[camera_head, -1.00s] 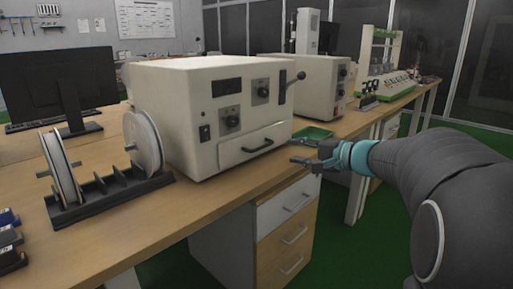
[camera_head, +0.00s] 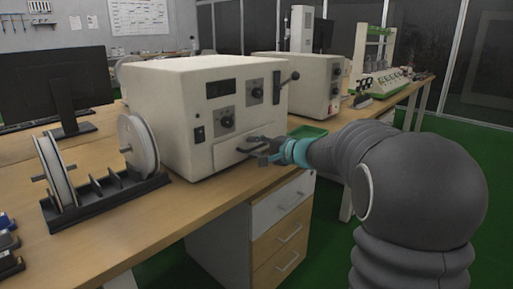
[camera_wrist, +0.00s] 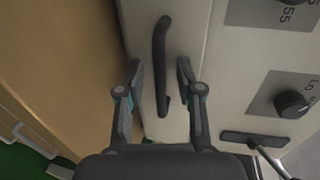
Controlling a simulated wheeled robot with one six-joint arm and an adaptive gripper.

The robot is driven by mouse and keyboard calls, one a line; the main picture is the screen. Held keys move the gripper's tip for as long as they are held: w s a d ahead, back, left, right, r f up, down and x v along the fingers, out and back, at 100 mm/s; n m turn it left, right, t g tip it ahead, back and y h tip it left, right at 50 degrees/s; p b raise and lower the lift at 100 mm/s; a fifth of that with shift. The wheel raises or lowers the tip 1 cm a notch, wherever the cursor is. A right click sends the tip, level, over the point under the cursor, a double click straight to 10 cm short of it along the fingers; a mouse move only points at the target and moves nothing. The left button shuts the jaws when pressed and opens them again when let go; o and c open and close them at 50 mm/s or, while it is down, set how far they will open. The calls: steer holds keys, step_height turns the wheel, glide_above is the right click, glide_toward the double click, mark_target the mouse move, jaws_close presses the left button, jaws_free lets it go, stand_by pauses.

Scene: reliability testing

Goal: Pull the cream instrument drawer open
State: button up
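The cream instrument (camera_head: 180,100) stands on the wooden bench. Its drawer (camera_head: 232,150) is a low front panel with a dark bar handle, and it looks closed. In the wrist view the drawer front (camera_wrist: 185,30) shows with its curved black handle (camera_wrist: 160,60). My gripper (camera_head: 262,152) is at the right part of the drawer front. In the wrist view my gripper (camera_wrist: 160,72) is open, with one finger on each side of the handle. Gaps show between the fingers and the handle; depth to it is hard to tell.
Knobs and a lever (camera_head: 288,80) are on the instrument front above the drawer. A black rack with two white spools (camera_head: 58,175) stands left. Bench drawers (camera_head: 280,235) are below.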

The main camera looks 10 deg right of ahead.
jaws_close()
